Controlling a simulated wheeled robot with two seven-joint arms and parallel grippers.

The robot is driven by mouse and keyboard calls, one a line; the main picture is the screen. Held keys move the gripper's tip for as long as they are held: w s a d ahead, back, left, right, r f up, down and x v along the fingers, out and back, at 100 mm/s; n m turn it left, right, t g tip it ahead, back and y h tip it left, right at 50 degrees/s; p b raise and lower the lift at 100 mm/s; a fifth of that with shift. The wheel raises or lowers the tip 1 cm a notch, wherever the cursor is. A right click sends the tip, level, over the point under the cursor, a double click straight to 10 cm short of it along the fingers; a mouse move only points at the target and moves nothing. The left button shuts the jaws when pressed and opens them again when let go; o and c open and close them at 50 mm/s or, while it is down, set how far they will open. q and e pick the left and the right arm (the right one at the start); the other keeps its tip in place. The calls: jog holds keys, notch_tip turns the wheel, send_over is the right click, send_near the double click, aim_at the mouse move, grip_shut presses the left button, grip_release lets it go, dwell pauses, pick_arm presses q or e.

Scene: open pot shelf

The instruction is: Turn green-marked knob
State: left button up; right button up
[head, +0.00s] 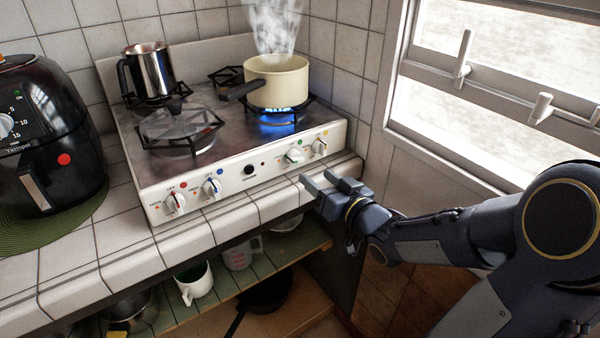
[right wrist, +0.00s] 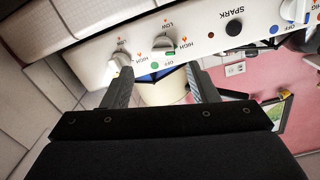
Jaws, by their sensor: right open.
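The green-marked knob (head: 294,155) is a white knob on the stove's front panel, right of the black spark button. It also shows in the right wrist view (right wrist: 168,47), beside a green dot. My right gripper (head: 324,181) is in front of and below the right end of the panel in the head view. It is open and empty. In the right wrist view its fingers (right wrist: 160,72) are spread, with the green-marked knob ahead, between their lines. They look apart from the knob. My left gripper is not in view.
A steaming cream pot (head: 277,80) stands over a lit blue flame. The yellow-marked knob (head: 319,147) is close to the right. A steel jug (head: 150,70) stands on a rear burner. A black air fryer (head: 45,135) is left. The counter edge (head: 270,205) runs below the panel.

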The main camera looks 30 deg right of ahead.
aim_at(299, 161)
jog(key=w, duration=0.8)
jog(key=shift+a, duration=0.4)
jog(key=shift+s, duration=0.1)
jog(key=c, duration=1)
jog(key=shift+o, duration=0.2)
jog(key=shift+n+b, duration=0.4)
jog(key=shift+b, duration=0.2)
jog(key=n+b, duration=0.8)
jog(key=b, duration=0.2)
jog(key=shift+f, duration=0.15)
jog(key=n+b, duration=0.2)
jog(key=n, duration=0.1)
jog(key=shift+d+n, duration=0.1)
jog(key=shift+n, duration=0.3)
jog(key=shift+r+n+b, duration=0.2)
jog(key=shift+n+b, duration=0.75)
jog(key=shift+n, duration=0.45)
